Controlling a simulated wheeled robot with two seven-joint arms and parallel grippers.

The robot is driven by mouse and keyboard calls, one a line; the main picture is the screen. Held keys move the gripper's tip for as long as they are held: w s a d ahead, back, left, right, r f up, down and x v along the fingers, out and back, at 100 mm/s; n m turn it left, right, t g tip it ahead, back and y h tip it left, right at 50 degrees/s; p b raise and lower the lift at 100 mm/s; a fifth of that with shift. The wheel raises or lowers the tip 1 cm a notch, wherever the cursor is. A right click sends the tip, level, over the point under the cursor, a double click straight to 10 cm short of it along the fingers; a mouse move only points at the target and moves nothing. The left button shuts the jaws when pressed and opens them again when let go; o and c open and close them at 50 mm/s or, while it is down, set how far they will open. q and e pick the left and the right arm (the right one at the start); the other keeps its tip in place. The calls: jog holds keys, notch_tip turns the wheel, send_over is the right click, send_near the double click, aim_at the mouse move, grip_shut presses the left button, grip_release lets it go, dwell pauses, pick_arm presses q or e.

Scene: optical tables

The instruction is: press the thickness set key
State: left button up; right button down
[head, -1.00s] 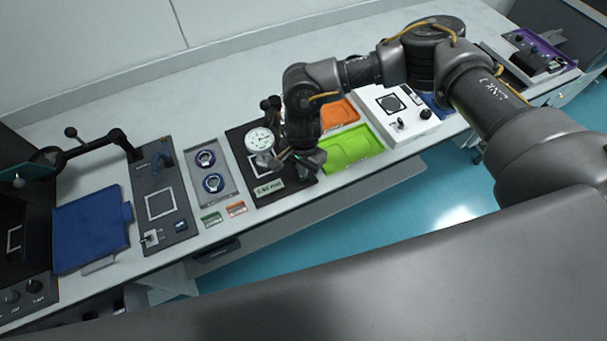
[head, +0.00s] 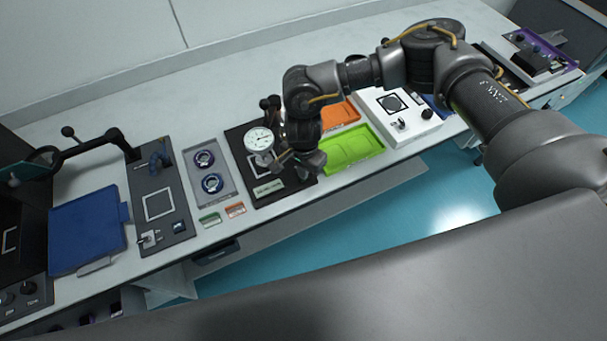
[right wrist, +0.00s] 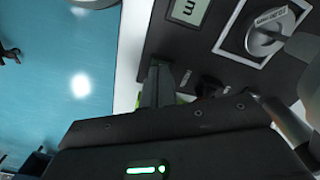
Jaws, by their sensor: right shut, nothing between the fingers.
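The thickness gauge is a dark base plate (head: 236,148) with a round white dial (head: 259,139) on a stand and a small pale readout (head: 268,187) at its front. The readout (right wrist: 188,9) also shows in the right wrist view, beside a round metal piece (right wrist: 267,32) in a white square. My right gripper (head: 287,168) is low over the front right of the base, right of the dial. Its fingers (right wrist: 159,68) are shut and empty, close to the base's edge. I cannot make out the set key clearly; contact cannot be told. My left gripper is out of view.
A grey tray with two ring pieces (head: 212,183) lies left of the gauge. A green tray (head: 351,149) and an orange tray (head: 340,114) are close on the right, with a white device (head: 400,112) beyond. Small green and orange labels (head: 235,210) lie at the table's front edge.

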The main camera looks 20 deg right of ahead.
jog(key=shift+r, duration=0.1)
notch_tip(320, 180, up, 8)
jog(key=p, duration=0.3)
dwell(0.6)
dwell(0.5)
